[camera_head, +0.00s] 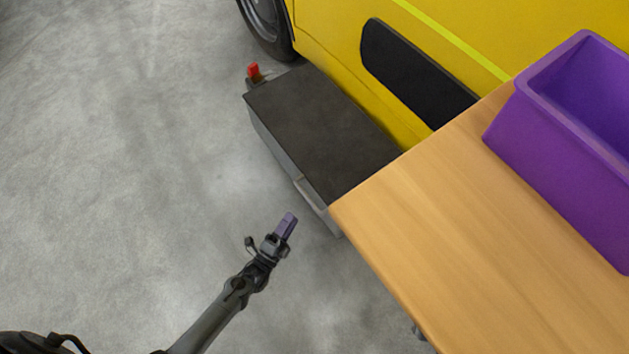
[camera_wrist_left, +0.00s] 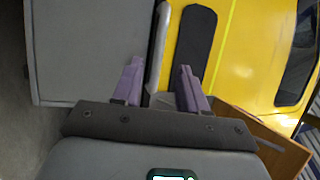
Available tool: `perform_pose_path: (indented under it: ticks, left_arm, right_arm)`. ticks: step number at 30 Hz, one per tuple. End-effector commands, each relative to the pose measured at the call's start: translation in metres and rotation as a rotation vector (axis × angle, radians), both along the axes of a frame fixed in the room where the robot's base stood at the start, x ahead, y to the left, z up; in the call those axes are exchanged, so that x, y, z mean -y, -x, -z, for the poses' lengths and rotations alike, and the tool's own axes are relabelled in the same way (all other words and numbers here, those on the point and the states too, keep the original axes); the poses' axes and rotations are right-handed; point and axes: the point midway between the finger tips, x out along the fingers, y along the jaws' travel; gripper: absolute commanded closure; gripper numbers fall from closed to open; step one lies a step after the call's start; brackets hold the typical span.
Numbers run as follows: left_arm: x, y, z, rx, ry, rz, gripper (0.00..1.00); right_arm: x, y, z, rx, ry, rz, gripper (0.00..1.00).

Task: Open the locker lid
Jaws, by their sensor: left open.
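The locker is a long grey box (camera_head: 275,147) on the floor against the yellow vehicle in the head view. Its dark flat lid (camera_head: 318,125) lies shut on top. A grey face of the locker (camera_wrist_left: 85,50) fills the upper left of the left wrist view, with a pale strip (camera_wrist_left: 157,50) along its right edge. My left gripper (camera_head: 287,222), with purple fingers, is in front of the locker's near end, apart from it in the head view. In the left wrist view the fingers (camera_wrist_left: 159,70) are spread, with nothing clearly held between them. My right gripper is not in view.
A wooden table (camera_head: 430,240) stands right of the locker and overlaps its near end in the head view. A purple bin (camera_head: 560,165) stands on it. A red item (camera_head: 254,72) is by the locker's far corner. The yellow vehicle (camera_head: 335,30) is behind. Floor at left is clear.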

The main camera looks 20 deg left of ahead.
Motion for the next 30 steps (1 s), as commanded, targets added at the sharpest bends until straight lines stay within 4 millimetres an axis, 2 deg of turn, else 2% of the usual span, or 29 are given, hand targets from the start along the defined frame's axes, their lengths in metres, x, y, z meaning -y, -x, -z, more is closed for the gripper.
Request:
perform_pose_path:
  ticks: [5, 18, 24, 30]
  left_arm:
    - [0.004, -0.017, -0.002, 0.004, 0.001, 0.000, 0.58]
    - [0.017, -0.082, -0.014, 0.005, 0.002, -0.001, 0.58]
    - [0.021, -0.098, -0.018, 0.003, 0.002, 0.000, 0.58]
    - [0.022, -0.102, -0.020, 0.001, 0.001, 0.000, 0.58]
  right_arm:
    - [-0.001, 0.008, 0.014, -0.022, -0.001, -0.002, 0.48]
    - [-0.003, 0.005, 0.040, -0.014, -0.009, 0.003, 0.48]
    - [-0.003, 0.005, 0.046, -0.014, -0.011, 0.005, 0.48]
    - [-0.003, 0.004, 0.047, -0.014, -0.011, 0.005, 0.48]
